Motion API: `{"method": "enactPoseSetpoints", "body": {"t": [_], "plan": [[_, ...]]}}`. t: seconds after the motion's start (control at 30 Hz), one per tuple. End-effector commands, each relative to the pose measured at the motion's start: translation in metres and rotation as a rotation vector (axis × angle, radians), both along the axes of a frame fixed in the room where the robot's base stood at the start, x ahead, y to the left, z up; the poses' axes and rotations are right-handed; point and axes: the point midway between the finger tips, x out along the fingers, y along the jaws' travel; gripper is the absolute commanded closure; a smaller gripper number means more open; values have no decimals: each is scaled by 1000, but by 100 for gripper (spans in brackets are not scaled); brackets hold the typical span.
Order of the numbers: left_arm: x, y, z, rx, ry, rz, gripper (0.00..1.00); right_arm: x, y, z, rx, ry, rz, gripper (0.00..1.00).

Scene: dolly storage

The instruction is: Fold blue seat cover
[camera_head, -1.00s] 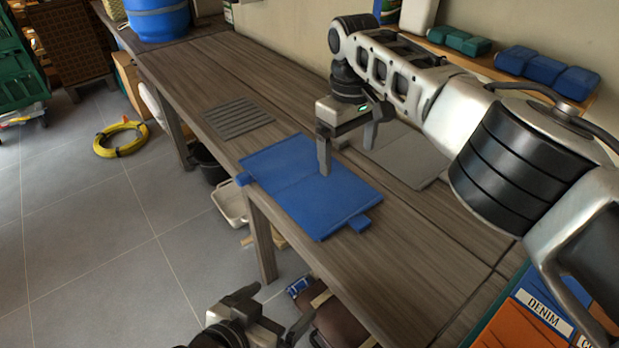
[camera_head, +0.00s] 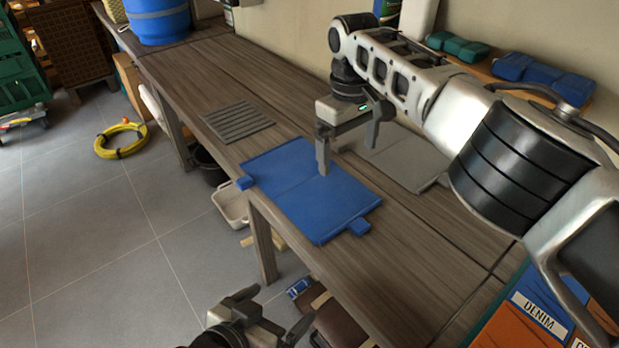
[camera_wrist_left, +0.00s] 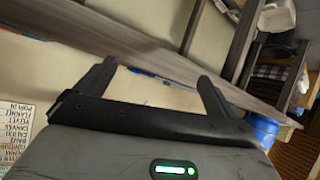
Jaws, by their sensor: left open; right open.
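The blue seat cover (camera_head: 335,208) lies flat and spread out on the wooden table, with a faint crease across its middle. One small tab sticks out at its left corner and one at its right end. My right gripper (camera_head: 348,158) is open and empty, its near finger over or touching the cover's far edge; I cannot tell if it touches. My left gripper (camera_head: 275,312) is open and empty, low in front of the table, apart from the cover. In the left wrist view its two fingers (camera_wrist_left: 157,74) stand apart with nothing between them. A thin blue strip shows along an edge beyond them.
A slatted grey mat (camera_head: 237,121) lies left of the cover, and a flat grey piece (camera_head: 402,165) lies behind it. Folded blue and green bundles (camera_head: 545,76) sit on the back shelf. The wooden table (camera_head: 400,270) is bare right of the cover. A blue barrel (camera_head: 158,20) stands far left.

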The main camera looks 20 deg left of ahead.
Motion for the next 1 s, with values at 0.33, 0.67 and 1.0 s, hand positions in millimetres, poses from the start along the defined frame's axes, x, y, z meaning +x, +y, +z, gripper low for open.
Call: {"method": "enactPoseSetpoints", "body": {"t": [0.33, 0.67, 1.0], "plan": [[2, 4, 17, 45, 17, -3, 6, 0, 0, 41, 1, 0, 0, 6], [-2, 8, 14, 80, 37, -12, 6, 0, 0, 55, 0, 0, 0, 6], [-2, 8, 13, 81, 37, -15, 6, 0, 0, 55, 0, 0, 0, 6]]}}
